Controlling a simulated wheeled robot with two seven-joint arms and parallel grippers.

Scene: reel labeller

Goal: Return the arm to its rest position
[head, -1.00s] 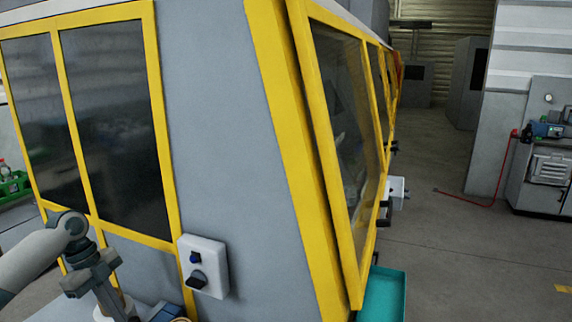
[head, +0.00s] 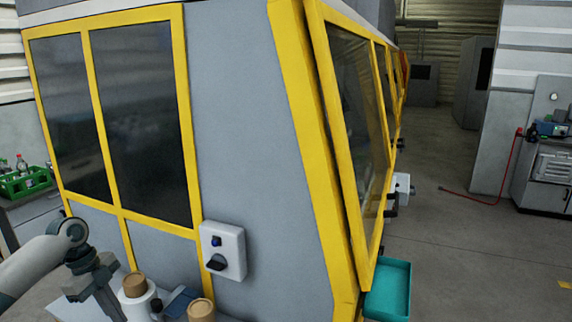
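My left arm comes in from the left in the head view. Its dark gripper (head: 112,306) points down at the lower left, over a pale surface beside the machine. Its fingertips are too small and too near the frame edge to show their opening, and I cannot tell whether it holds anything. My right arm and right gripper are out of view.
A large grey machine with yellow frames (head: 310,130) fills the middle. A switch box (head: 223,250) juts from its side. Brown-topped white rolls (head: 134,302) stand near my gripper. A teal tray (head: 388,290) sits at the machine's corner. Open floor (head: 470,250) lies right.

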